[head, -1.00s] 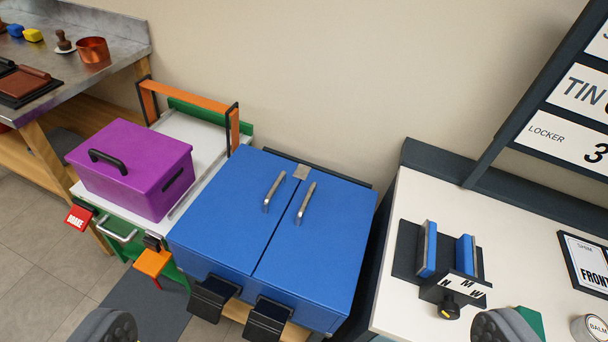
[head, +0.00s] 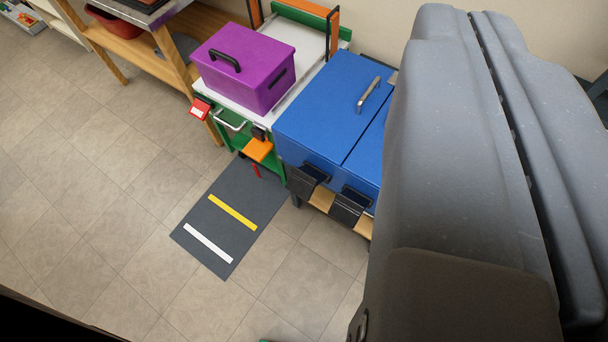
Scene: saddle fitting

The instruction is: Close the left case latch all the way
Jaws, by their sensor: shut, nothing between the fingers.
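The blue case (head: 320,105) stands at the right of centre, its right part hidden behind a large grey part of my own arm. The left case latch (head: 303,183) is a black flap low on the case's front. It stands out from the front face, tilted outward and down. A second, similar black latch (head: 349,206) sits to its right, also tilted out. A silver handle (head: 368,95) lies on the case's top. My gripper's fingers do not show in this view, and nothing visible touches the left latch.
A purple box (head: 245,65) with a black handle sits on a white-topped green cart left of the case. An orange pad (head: 258,150) juts from the cart's front. A dark mat (head: 230,215) with yellow and white stripes lies on open tiled floor in front.

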